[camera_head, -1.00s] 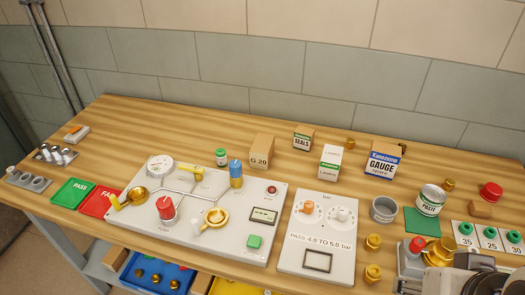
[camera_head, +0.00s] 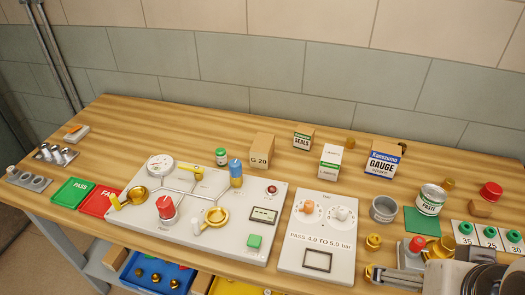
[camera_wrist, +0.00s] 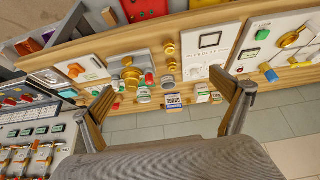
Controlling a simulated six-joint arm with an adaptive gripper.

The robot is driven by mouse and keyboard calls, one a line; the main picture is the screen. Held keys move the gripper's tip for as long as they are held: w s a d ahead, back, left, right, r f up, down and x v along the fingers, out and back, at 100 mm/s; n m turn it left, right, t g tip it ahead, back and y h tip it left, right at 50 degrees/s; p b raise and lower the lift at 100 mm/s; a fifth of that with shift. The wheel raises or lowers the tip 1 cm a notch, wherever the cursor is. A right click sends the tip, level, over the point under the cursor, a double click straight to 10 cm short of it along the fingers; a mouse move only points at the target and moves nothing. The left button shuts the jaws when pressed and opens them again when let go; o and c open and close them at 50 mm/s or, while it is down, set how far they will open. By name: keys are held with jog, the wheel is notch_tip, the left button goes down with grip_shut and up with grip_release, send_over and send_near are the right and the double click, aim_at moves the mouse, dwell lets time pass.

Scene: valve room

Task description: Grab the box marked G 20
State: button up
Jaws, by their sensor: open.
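The box marked G 20 (camera_head: 261,151) is a small tan carton, upright on the wooden bench behind the large grey valve panel in the head view. Its label faces the front. My gripper (camera_wrist: 162,82) is open and empty in the wrist view, with its two fingers wide apart. In the head view, part of it and my arm show at the lower right, well to the right of and nearer than the G 20 box. I cannot make out the G 20 box in the wrist view; the right finger may hide it.
The valve panel (camera_head: 190,240) stands in front of the G 20 box. A green-capped jar (camera_head: 221,157) is to its left. The SEALS box (camera_head: 303,138), a white-and-green carton (camera_head: 330,162) and the GAUGE box (camera_head: 384,160) are to its right. Bare bench lies behind it.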

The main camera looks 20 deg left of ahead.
jog(key=w+d+r+n+t+h, duration=0.1)
jog(key=w+r+t, duration=0.15)
jog(key=w, duration=0.85)
jog(key=w+r+n+t, duration=0.15)
jog(key=w+r, duration=0.25)
jog(key=w, duration=0.7)
jog(key=w+a+n+t+y, duration=0.15)
jog(key=w+a, duration=0.25)
jog(key=w, duration=0.5)
jog(key=w+a+n+t+y, duration=0.1)
jog(key=w+a+y, duration=0.1)
jog(key=w+a, duration=0.45)
jog(key=w+a+f+n+y, duration=0.3)
jog(key=w+a+f, duration=0.1)
jog(key=w, duration=0.3)
jog(key=n+g+y, duration=0.6)
jog(key=g+y, duration=0.1)
jog(key=y, duration=0.1)
send_near(263, 151)
jog(key=w+a, duration=0.2)
jog(key=w, duration=0.1)
jog(key=w+a+f, duration=0.1)
jog(key=shift+w+a, duration=0.15)
jog(key=shift+w, duration=0.1)
